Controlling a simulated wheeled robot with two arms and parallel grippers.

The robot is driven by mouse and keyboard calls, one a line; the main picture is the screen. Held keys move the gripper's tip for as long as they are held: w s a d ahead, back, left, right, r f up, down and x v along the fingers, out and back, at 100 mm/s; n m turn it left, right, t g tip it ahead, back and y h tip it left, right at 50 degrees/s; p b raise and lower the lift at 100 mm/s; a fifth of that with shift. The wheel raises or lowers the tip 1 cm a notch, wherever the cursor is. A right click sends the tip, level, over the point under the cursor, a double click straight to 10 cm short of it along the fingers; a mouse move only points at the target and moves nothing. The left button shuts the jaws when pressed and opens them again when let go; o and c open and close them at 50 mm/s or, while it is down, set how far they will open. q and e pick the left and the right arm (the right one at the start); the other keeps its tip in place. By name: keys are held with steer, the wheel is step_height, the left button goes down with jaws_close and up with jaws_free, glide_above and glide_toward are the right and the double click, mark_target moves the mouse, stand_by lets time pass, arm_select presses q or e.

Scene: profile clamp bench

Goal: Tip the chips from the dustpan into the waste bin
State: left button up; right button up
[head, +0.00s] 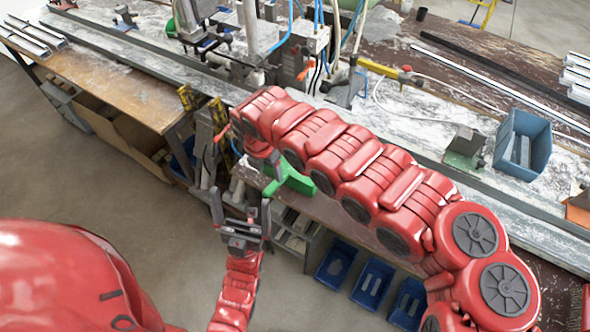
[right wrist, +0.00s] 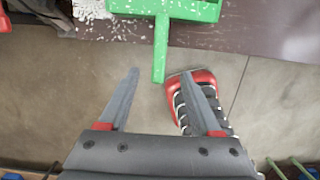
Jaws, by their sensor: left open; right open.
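The green dustpan (head: 292,179) lies at the bench's front edge in the head view, partly hidden by my right arm. In the right wrist view its pan (right wrist: 190,10) is at the top, with white chips in it, and its handle (right wrist: 160,52) points out past the bench edge. My right gripper (right wrist: 160,74) is open and empty, its fingertips either side of the handle's line and just short of its end. My left gripper (head: 241,205) is open and empty, pointing up in front of the bench. I cannot tell which container is the waste bin.
Blue bins (head: 336,262) stand on the floor under the bench. A blue bin (head: 523,145) and a metal clamp block (head: 465,145) sit on the bench at right. White chips litter the bench top. Open floor (head: 150,225) lies left of my left gripper.

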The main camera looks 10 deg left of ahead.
mark_target(273, 184)
steer(key=shift+f, duration=0.15)
steer(key=f+b, duration=0.2)
steer(key=f, duration=0.1)
steer(key=w+f+b, duration=0.1)
steer(key=f+b, duration=0.4)
steer(key=shift+w+d+f, duration=0.15)
steer(key=shift+d+f, duration=0.05)
steer(key=shift+f, duration=0.15)
steer(key=shift+c, duration=0.6)
jaws_close()
steer(key=shift+r, duration=0.15)
stand_by(0.5)
